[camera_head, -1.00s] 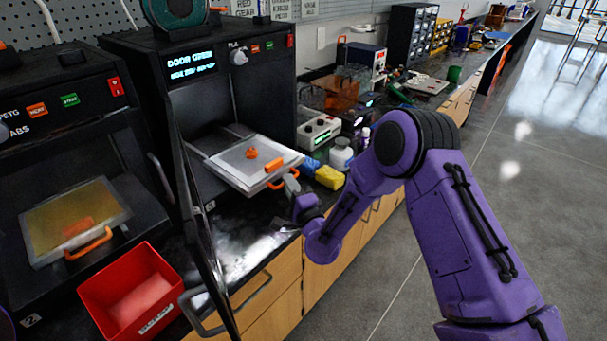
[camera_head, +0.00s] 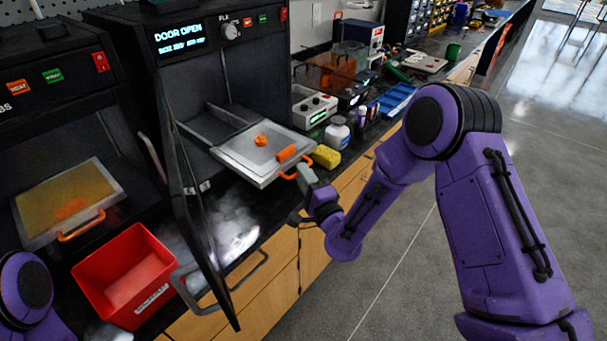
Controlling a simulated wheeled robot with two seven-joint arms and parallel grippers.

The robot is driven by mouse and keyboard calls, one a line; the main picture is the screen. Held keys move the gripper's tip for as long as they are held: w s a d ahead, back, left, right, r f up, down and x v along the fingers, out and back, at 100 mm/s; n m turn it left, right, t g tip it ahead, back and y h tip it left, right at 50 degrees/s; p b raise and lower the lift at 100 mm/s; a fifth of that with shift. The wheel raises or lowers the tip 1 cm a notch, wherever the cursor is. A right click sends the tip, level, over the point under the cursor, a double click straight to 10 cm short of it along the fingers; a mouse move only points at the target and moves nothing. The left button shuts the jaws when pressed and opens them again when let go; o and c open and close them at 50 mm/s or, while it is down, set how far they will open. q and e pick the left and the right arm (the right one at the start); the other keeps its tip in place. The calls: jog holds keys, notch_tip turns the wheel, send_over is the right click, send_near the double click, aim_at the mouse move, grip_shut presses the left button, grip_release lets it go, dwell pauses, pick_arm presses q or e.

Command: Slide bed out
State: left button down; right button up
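The right printer's bed (camera_head: 240,148) is a pale flat plate that sticks out of the open chamber, with bare rails (camera_head: 212,122) showing behind it. A small orange print (camera_head: 260,139) and an orange block (camera_head: 286,153) lie on it. My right gripper (camera_head: 304,173) is at the bed's orange front handle (camera_head: 290,175) and looks shut on it; its fingertips are partly hidden. The printer's display (camera_head: 180,39) reads "DOOR OPEN", and its dark door (camera_head: 205,250) stands swung open to the left. My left gripper is out of view; only part of my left arm shows at bottom left.
A red bin (camera_head: 125,280) stands on the counter in front of the left printer, whose bed (camera_head: 65,203) has an orange handle. A yellow sponge (camera_head: 326,156) and a white bottle (camera_head: 337,133) stand close right of the bed. The floor at right is clear.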

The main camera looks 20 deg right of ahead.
jog(key=shift+o, duration=0.2)
jog(key=shift+s+d+r, duration=0.1)
jog(key=shift+d+r, duration=0.05)
jog(key=s+f+b, duration=0.1)
jog(key=s+b, duration=0.2)
jog(key=s, duration=0.7)
jog(key=shift+s+d+f+b, duration=0.2)
jog(key=shift+d+f+b, duration=0.15)
jog(key=shift+d, duration=0.05)
